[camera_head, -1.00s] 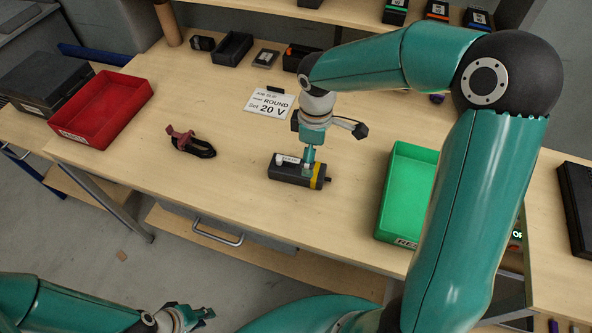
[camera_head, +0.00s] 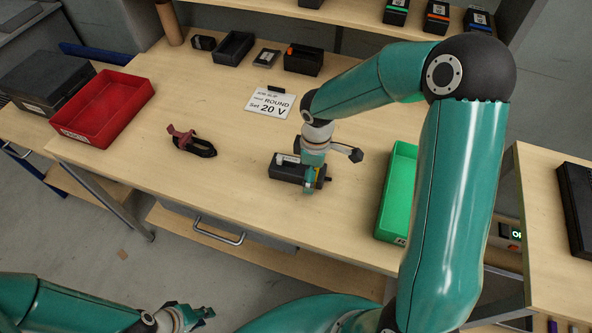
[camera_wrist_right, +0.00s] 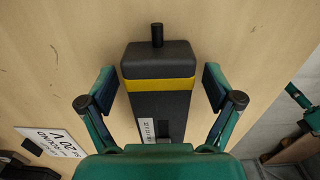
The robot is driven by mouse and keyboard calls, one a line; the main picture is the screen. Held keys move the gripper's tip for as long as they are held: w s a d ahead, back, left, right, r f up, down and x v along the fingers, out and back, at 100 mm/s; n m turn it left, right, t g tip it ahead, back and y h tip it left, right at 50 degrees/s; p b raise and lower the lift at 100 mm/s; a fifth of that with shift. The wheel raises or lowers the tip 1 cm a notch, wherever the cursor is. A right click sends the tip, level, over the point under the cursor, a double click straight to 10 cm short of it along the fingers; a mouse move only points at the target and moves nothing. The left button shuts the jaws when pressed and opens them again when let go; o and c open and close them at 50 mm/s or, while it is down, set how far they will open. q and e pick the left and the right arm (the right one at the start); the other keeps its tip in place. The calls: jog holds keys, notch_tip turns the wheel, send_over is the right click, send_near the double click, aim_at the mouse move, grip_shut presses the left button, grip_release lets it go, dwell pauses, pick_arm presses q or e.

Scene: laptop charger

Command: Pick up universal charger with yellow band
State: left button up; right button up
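The universal charger (camera_head: 288,172) is a dark box lying on the table. In the right wrist view the charger (camera_wrist_right: 159,62) shows its yellow band (camera_wrist_right: 160,85) near the end with a short black stub, and a white label. My right gripper (camera_head: 308,190) is over the charger's right end, hiding most of the band in the head view. In the wrist view the right gripper (camera_wrist_right: 160,85) is open, one finger on each side of the charger with gaps to both. My left gripper (camera_head: 203,316) is at the bottom, away from the table; its fingers appear apart.
A red tray (camera_head: 142,83) is at the left and a green tray (camera_head: 383,222) is right of the charger. A job slip (camera_head: 270,103) reading ROUND, 20 V lies behind. Small dark boxes line the back.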

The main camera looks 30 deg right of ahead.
jog(key=c, duration=1.2)
jog(key=shift+c, duration=0.2)
